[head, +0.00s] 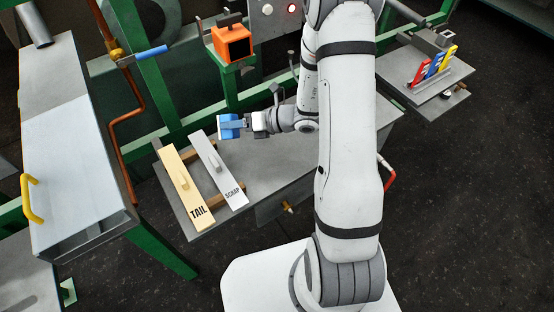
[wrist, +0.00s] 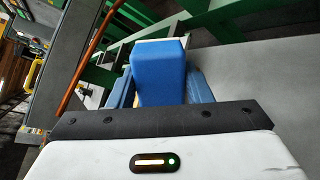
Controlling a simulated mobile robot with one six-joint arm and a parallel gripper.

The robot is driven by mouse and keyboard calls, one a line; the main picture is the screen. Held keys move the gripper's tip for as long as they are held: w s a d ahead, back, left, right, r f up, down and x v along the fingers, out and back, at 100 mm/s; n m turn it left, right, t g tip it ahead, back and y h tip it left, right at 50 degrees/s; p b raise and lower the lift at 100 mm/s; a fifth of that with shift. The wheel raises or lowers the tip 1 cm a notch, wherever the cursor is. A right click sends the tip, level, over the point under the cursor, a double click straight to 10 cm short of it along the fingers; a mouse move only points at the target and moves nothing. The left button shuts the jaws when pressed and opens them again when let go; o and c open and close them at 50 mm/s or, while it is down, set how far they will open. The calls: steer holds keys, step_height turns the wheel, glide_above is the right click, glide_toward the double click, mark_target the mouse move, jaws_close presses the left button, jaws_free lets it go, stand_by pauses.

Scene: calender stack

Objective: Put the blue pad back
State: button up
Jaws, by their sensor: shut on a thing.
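The blue pad (head: 229,126) is held by my gripper (head: 241,125), above the grey table near its far left part. In the wrist view the blue pad (wrist: 160,72) sits between the two blue-grey fingers of my gripper (wrist: 160,88), which are shut on its sides. A pale strip shows along the pad's far edge. The pad's underside and whatever lies directly below it are hidden.
A cream board marked TAIL (head: 184,186) and a white board marked SCRAP (head: 217,168) lie on the grey table (head: 270,170). An orange box (head: 232,42) stands behind. Red, blue and yellow pieces stand on a right-hand shelf (head: 432,82). A copper pipe (head: 128,140) is left.

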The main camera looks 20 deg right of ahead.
steer(key=s+n+g+h+b, duration=0.2)
steer(key=s+n+g+h, duration=0.6)
steer(key=s+n+g, duration=0.3)
steer(key=w+d+r+n+t+h+b, duration=0.2)
steer(key=w+d+n+t+h, duration=0.25)
steer(key=d+n, duration=0.6)
steer(key=shift+n+t+h, duration=0.35)
steer(key=shift+n+h, duration=0.1)
steer(key=f, duration=0.6)
steer(key=s+f, duration=0.1)
steer(key=f, duration=0.2)
steer(key=shift+a+f, duration=0.1)
steer(key=shift+a, duration=0.2)
steer(key=o, duration=0.9)
steer(key=shift+w, duration=0.1)
